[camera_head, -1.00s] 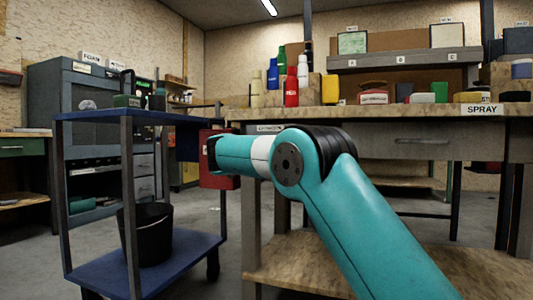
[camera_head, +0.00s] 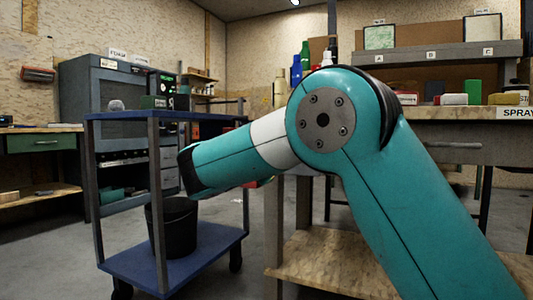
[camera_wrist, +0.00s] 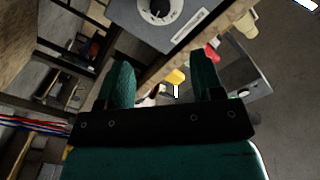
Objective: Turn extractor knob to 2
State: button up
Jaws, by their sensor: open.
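My gripper (camera_wrist: 163,66) shows in the wrist view with two teal fingers spread apart and nothing between them. Beyond the fingertips, at the top edge, is a grey panel (camera_wrist: 190,28) with a dark round knob (camera_wrist: 158,8) on a pale dial. The panel is partly cut off by the frame, and I cannot read the knob's setting. The fingers appear apart from the knob. In the head view my teal arm reaches left across the bench front; the gripper and the knob do not show there.
A blue trolley (camera_head: 125,115) with a black bucket (camera_head: 175,228) on its lower shelf stands left of my arm. The wooden workbench (camera_head: 450,112) with bottles and boxes is behind and to the right. Grey floor (camera_head: 60,245) is open at the lower left.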

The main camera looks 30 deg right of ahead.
jog(key=shift+v, duration=1.45)
jog(key=shift+p, duration=0.4)
jog(key=s+a+n+g+y+p, duration=0.5)
jog(key=s+n, duration=0.3)
jog(key=s, duration=0.3)
jog(key=s+a+n+g+y+p, duration=0.2)
jog(key=s+a+n+y+p, duration=0.3)
jog(key=s+n+y+p, duration=0.5)
jog(key=s+a+n+g+y+p, duration=0.4)
jog(key=s+n, duration=0.3)
jog(key=s, duration=0.6)
notch_tip(320, 180, up, 38)
jog(key=s+a+p, duration=0.1)
jog(key=p, duration=3.6)
jog(key=shift+a+n+h, duration=0.3)
jog(key=shift+a, duration=0.05)
jog(key=shift+r, duration=0.1)
